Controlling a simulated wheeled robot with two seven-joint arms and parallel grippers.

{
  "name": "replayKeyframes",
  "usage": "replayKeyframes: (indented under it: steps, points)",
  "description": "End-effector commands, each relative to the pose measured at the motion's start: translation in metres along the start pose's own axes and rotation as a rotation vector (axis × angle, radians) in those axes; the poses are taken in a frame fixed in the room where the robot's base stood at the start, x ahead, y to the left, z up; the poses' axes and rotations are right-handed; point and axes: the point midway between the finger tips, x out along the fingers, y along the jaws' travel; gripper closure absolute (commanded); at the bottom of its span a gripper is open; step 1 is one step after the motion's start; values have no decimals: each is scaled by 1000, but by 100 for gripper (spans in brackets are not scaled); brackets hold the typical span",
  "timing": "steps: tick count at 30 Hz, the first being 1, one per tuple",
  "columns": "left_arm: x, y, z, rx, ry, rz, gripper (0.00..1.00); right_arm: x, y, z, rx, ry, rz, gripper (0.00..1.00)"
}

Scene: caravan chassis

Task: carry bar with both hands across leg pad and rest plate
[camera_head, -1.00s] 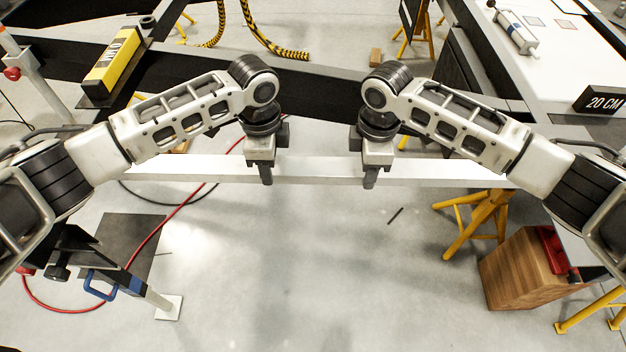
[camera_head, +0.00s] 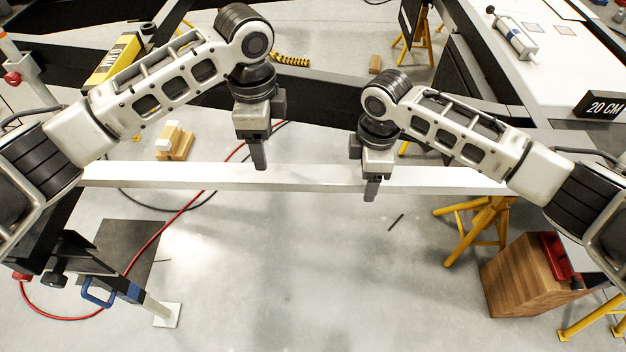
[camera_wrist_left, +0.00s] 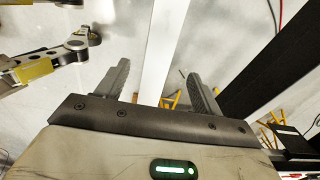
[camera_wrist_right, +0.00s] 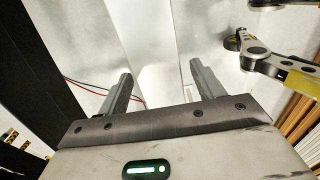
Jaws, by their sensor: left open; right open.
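The bar (camera_head: 310,177) is a long pale metal beam lying across the middle of the head view. My left gripper (camera_head: 259,160) is open above the bar; in the left wrist view the bar (camera_wrist_left: 160,50) runs between its fingers' lines, apart from them. My right gripper (camera_head: 371,189) is open at the bar, right of centre; the right wrist view shows a pale strip, likely the bar (camera_wrist_right: 150,60), between its fingers. Whether the fingers touch the bar is unclear. A white square pad (camera_head: 168,314) sits under a leg at lower left. A dark plate (camera_head: 125,245) is above it.
A yellow trestle (camera_head: 475,225) stands beneath the bar's right end, with a wooden block (camera_head: 530,275) beside it. A yellow-and-black level (camera_head: 113,62) lies on the dark chassis beam at left. Red and black hoses trail on the floor at left. The front-centre floor is mostly clear.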

Motion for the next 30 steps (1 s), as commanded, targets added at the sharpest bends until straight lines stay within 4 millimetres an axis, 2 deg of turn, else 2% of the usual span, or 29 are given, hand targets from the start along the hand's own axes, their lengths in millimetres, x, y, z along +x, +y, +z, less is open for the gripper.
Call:
replayKeyframes:
  steps: [4, 11, 14, 24, 30]
  points:
    - [-23, 0, 0, 1, 1, -1, 33, 0, 0, 0, 0, 0, 0, 33]
    - [-34, 0, 0, 0, -1, 1, 33, -7, 0, 0, 0, 0, 1, 33]
    - [-34, 0, 0, 0, -1, 1, 33, -22, 1, 0, 0, 2, 2, 33]
    - [-34, 0, 0, 1, 0, 1, 33, -92, 1, 0, -1, 2, 3, 33]
    - [-34, 0, 0, 1, 0, 1, 33, -116, 0, 0, 0, 0, 1, 33]
